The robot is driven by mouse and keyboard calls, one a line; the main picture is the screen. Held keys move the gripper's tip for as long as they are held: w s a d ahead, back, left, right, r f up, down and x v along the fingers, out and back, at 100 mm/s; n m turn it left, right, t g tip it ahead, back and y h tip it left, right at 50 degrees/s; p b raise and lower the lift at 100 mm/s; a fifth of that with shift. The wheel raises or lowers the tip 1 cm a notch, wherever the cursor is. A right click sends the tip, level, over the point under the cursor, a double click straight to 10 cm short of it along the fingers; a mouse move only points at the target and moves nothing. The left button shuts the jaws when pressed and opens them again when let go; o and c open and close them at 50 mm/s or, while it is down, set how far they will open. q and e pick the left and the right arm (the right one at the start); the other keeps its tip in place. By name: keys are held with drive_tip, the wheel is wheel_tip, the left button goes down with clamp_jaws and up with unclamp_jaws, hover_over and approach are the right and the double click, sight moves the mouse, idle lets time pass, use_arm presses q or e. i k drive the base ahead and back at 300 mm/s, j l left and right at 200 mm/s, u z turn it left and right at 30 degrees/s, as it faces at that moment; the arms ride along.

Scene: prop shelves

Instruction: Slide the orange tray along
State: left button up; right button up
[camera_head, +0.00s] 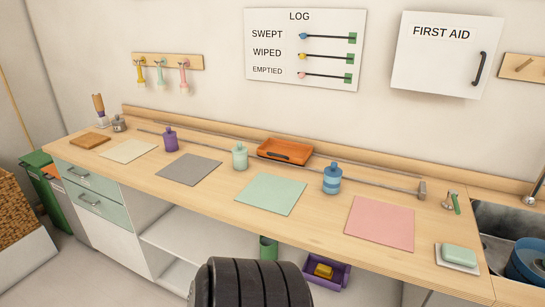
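The orange tray (285,147) sits toward the back of the wooden counter, near its middle, and has a dark handle on its front side. It rests at a pair of thin metal rails (382,184) that run along the counter's back. A mint bottle (240,156) stands just left of the tray, and a blue banded bottle (332,179) stands to its right. A purple bottle (170,140) stands farther left. Neither of my grippers is in view.
A grey end block (422,191) closes the rails at the right. Cream, grey, green (270,194) and pink (379,223) mats lie along the counter's front. A soap dish (458,257) and sink (512,235) are at the right. A purple bin (326,271) stands below.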

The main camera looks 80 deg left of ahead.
sight(295, 152)
drive_tip(key=u, duration=2.55)
drive_tip(key=j, duration=0.75)
drive_tip(key=u, duration=0.05)
